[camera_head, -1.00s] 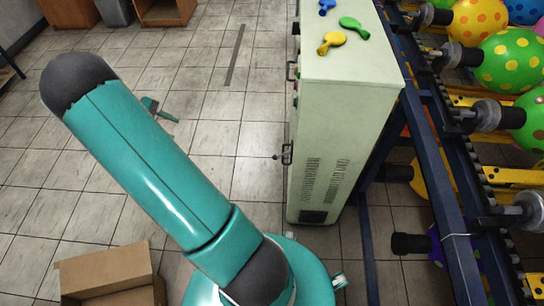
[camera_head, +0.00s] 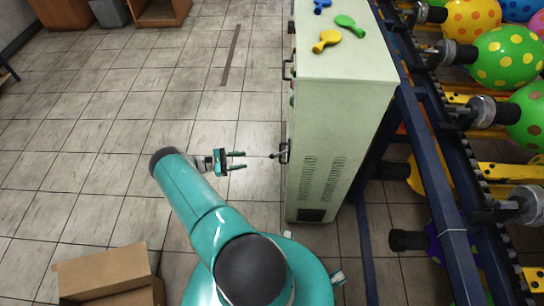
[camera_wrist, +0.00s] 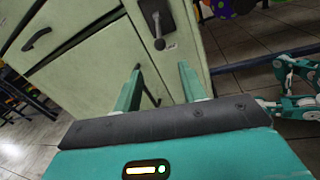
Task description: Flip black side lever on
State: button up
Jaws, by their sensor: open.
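The black side lever (camera_head: 274,156) sticks out from the left side of the pale green cabinet (camera_head: 345,60), low on that side. In the wrist view the lever (camera_wrist: 158,32) hangs down from a dark plate on the cabinet face and ends in a round knob. My gripper (camera_head: 243,160) is open and empty, its two fingers pointing right toward the lever with a gap between. In the wrist view my gripper's fingers (camera_wrist: 163,90) are spread below the knob, apart from it.
Balloons (camera_head: 327,40) lie on the cabinet top. A blue-framed rack with large dotted balloons (camera_head: 508,58) stands to the right. An open cardboard box (camera_head: 105,270) sits at the lower left.

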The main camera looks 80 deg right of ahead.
aim_at(272, 155)
jog(key=x, duration=1.3)
jog(key=shift+s+d, duration=0.15)
jog(key=shift+s, duration=0.2)
grip_shut()
